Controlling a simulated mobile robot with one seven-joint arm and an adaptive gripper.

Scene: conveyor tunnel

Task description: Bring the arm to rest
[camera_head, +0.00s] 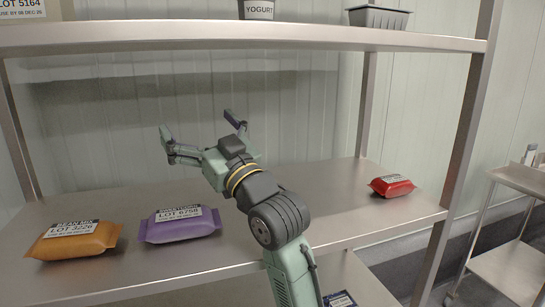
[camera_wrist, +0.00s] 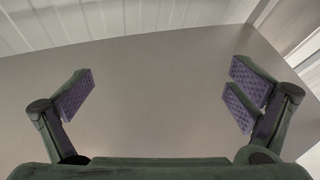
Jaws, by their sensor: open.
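My gripper (camera_head: 203,138) is open and empty above the middle shelf (camera_head: 330,185), in the space between that shelf and the one above it. In the wrist view my gripper (camera_wrist: 158,95) shows its purple finger pads spread wide apart, with only bare shelf surface and the pale wall between and beyond them. My arm comes up from the bottom of the head view and reaches in over the shelf's front edge.
An orange bag (camera_head: 75,240) and a purple bag (camera_head: 180,224) lie at left on the middle shelf, a red bag (camera_head: 391,186) at right. A steel cart (camera_head: 515,265) stands right.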

